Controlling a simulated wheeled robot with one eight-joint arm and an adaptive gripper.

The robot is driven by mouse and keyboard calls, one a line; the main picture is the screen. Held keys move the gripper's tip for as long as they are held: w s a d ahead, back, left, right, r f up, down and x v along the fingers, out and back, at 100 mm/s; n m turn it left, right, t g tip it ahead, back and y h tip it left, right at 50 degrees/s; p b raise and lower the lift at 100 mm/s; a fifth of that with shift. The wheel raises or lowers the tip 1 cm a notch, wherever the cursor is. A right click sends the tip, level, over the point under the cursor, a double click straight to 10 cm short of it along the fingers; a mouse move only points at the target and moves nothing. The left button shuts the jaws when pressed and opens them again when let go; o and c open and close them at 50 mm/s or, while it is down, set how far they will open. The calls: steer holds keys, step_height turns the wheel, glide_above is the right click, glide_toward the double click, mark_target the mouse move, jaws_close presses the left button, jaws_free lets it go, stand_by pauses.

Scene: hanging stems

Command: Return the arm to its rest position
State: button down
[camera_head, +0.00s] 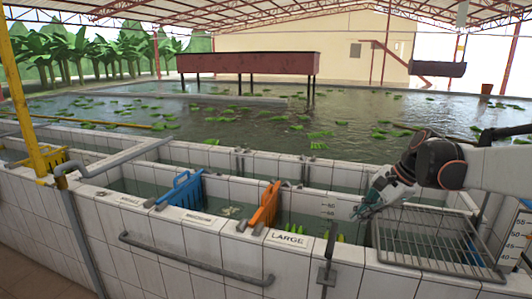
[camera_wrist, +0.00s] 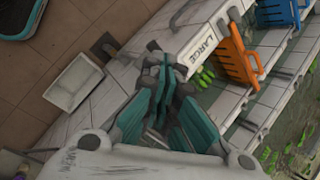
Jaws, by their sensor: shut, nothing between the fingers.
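My gripper (camera_head: 368,203) is in the right half of the head view, at the end of my arm reaching in from the right edge. It hangs over the tank wall area beside a metal rack. In the wrist view my gripper (camera_wrist: 160,108) shows its teal fingers close together, shut and empty. Green bananas (camera_wrist: 205,76) lie in the tank compartment near the LARGE label, just beyond the fingers in the wrist view.
White tiled tanks line the front, with an orange divider (camera_head: 264,206) and a blue divider (camera_head: 182,189) standing in them. A wire rack (camera_head: 428,234) lies across the tank at the right. A LARGE label (camera_head: 287,238) is on the front ledge. Open water lies behind.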

steer(key=s+a+r+n+h, duration=0.1)
steer(key=s+a+n, duration=0.15)
steer(key=s, duration=0.25)
steer(key=s+a+r+n+h+p, duration=0.1)
steer(key=s+n, duration=0.2)
steer(key=s, duration=0.2)
steer(key=s+a+r+n+h, duration=0.1)
steer(key=s+a+n, duration=0.15)
steer(key=s, duration=0.25)
steer(key=s+a+f+n+t+h+b, duration=0.1)
steer(key=s+f+n+t+b, duration=0.3)
steer(key=s+f, duration=0.8)
steer(key=n+h+b, duration=0.1)
steer(key=n+b, duration=0.1)
steer(key=shift+a+f+n+b, duration=0.2)
steer(key=shift+f+n+b, duration=0.1)
steer(key=shift+f+b, duration=0.05)
